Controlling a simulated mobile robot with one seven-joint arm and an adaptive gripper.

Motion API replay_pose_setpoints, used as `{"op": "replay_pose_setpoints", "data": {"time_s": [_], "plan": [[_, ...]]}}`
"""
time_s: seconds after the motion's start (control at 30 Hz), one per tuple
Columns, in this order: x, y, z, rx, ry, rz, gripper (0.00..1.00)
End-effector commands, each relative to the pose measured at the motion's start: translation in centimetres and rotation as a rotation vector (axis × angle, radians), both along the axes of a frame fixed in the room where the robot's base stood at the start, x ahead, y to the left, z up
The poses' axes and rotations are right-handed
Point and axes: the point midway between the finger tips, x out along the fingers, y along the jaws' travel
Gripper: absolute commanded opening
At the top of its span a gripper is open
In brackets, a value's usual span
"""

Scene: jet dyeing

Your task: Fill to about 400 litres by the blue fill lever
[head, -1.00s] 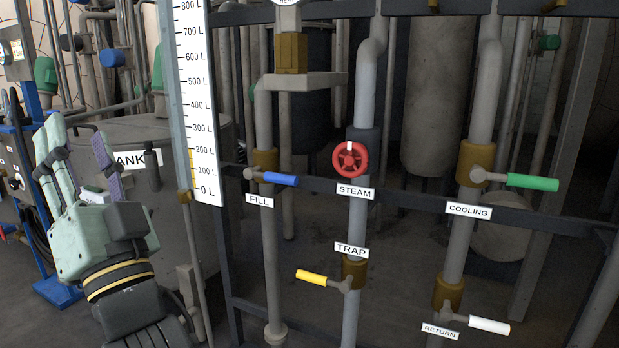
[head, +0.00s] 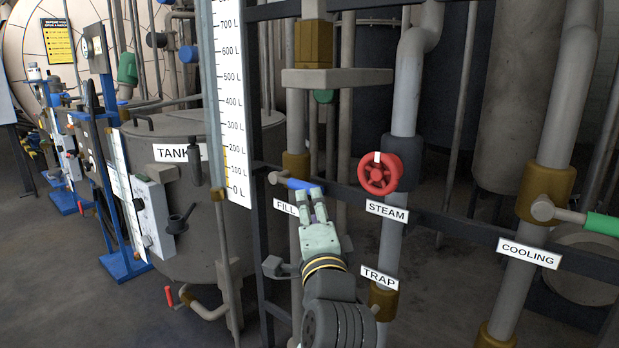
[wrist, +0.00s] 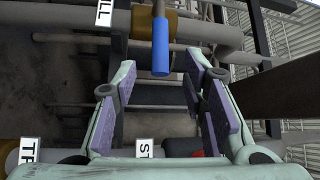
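The blue fill lever (head: 300,184) sticks out to the right from the brass valve on the fill pipe, above the FILL label (head: 285,207). In the wrist view the blue handle (wrist: 161,46) lies ahead, its end near the gap between the fingertips. My gripper (head: 312,192) is just below and in front of the handle, and partly overlaps it in the head view. In the wrist view my gripper (wrist: 150,76) is open, with nothing between its pads. The level gauge (head: 232,110) has a yellow strip from 0 to roughly 200 L.
The red steam wheel (head: 379,173) is close to the right of my gripper. The TRAP label (head: 380,278) is below it. The green cooling lever (head: 601,225) is at the far right. The grey tank (head: 190,245) stands left. A dark horizontal rail runs behind the valves.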

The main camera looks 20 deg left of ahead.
Motion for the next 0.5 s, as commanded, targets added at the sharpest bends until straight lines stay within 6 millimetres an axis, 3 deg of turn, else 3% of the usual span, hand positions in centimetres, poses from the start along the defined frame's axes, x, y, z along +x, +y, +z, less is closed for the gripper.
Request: {"op": "replay_pose_setpoints", "data": {"time_s": [0.03, 0.3, 0.5], "plan": [[0.4, 0.3, 0.7, -0.005, 0.005, 0.003, 0.39], [4.9, 2.4, 0.9, 0.000, 0.001, 0.002, 0.39], [7.3, 3.5, 1.2, -0.001, 0.000, 0.001, 0.39]]}}
